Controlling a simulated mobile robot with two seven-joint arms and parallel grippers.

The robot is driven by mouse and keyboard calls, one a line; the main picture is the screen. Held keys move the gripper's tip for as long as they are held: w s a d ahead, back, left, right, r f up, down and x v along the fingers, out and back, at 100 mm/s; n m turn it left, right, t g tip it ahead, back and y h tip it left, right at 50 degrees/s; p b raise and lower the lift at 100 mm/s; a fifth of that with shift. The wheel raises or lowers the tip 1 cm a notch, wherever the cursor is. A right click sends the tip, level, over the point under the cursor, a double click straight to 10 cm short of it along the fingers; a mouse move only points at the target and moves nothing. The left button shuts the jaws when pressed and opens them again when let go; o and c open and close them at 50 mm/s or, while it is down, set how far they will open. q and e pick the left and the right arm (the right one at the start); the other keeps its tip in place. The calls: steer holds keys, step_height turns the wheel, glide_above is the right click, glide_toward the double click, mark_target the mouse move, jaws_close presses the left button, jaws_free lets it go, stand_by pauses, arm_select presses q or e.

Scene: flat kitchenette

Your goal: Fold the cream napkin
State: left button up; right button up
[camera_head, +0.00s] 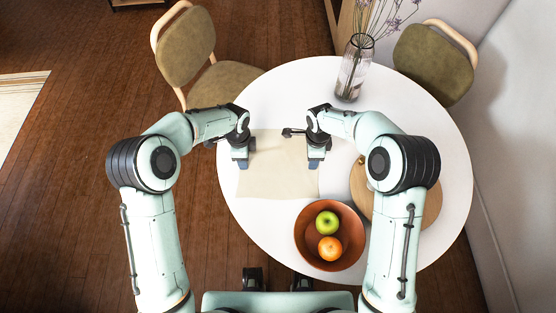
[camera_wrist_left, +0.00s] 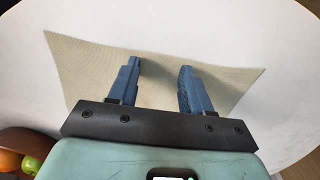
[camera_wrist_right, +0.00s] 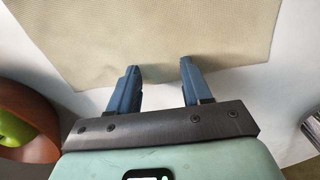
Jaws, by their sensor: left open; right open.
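The cream napkin (camera_head: 278,172) lies flat and spread out on the white round table, with no fold visible. My left gripper (camera_head: 243,163) is over its left edge; in the left wrist view its open fingers (camera_wrist_left: 160,85) reach over the napkin (camera_wrist_left: 100,68) with nothing between them. My right gripper (camera_head: 316,163) is at the napkin's right edge; in the right wrist view its open, empty fingers (camera_wrist_right: 160,80) point at the border of the napkin (camera_wrist_right: 160,35). I cannot tell whether either gripper touches the cloth. My arms hide part of the napkin's far side.
A brown bowl (camera_head: 302,247) with a green apple (camera_head: 327,222) and an orange (camera_head: 330,248) stands near the front. A round wooden board (camera_head: 362,195) lies to the right, partly behind my right arm. A glass vase (camera_head: 354,70) stands at the back. The table (camera_head: 270,225) is clear left of the bowl.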

arm_select(q)
steer(key=shift+f, duration=0.1)
steer(key=shift+f, duration=0.15)
arm_select(e)
steer(key=shift+f, duration=0.25)
arm_select(q)
steer(key=shift+s, duration=0.1)
steer(key=c, duration=0.5)
arm_select(e)
steer(key=shift+s+r, duration=0.1)
steer(key=c, duration=0.5)
arm_select(q)
jaws_close()
arm_select(e)
jaws_close()
